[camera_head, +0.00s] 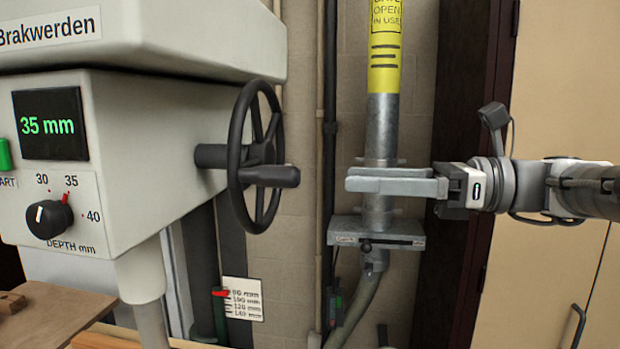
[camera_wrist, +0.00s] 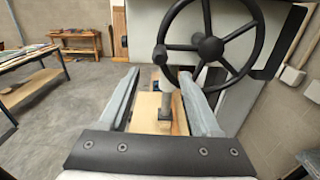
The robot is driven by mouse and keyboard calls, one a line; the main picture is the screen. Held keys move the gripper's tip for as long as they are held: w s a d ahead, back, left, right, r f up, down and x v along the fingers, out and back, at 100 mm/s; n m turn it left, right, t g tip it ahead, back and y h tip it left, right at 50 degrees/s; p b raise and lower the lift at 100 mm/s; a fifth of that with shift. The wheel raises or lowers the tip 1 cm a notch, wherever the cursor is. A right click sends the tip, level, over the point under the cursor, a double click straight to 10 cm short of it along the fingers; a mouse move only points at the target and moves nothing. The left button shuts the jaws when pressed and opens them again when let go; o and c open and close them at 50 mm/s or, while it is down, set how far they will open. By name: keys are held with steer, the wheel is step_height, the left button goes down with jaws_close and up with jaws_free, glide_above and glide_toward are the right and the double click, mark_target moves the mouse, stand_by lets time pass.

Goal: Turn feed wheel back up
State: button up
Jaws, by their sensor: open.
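The feed wheel (camera_head: 236,157) is a black spoked handwheel on the right side of the pale machine, with a dark handle (camera_head: 271,175) sticking out to the right from it. In the wrist view the feed wheel (camera_wrist: 167,25) shows at the top, beyond the fingers, with its hub facing the camera. My gripper (camera_head: 350,179) is to the right of the wheel and apart from it, at about the height of the handle. It points left at the wheel. In the wrist view my gripper (camera_wrist: 167,88) has its fingers spread apart with nothing held between them.
The machine's display (camera_head: 50,124) reads 35 mm, and the depth knob (camera_head: 48,219) sits below it. A metal duct (camera_head: 381,125) with a yellow label stands behind my gripper. A scale card (camera_head: 243,299) with a red pointer is below the wheel. Open floor (camera_wrist: 60,120) shows at left in the wrist view.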

mark_target(240, 174)
steer(key=a, duration=1)
steer(key=w+a, duration=0.1)
steer(key=a, duration=0.4)
steer(key=shift+w+a, duration=0.1)
steer(key=shift+a, duration=0.05)
jaws_close()
stand_by(0.8)
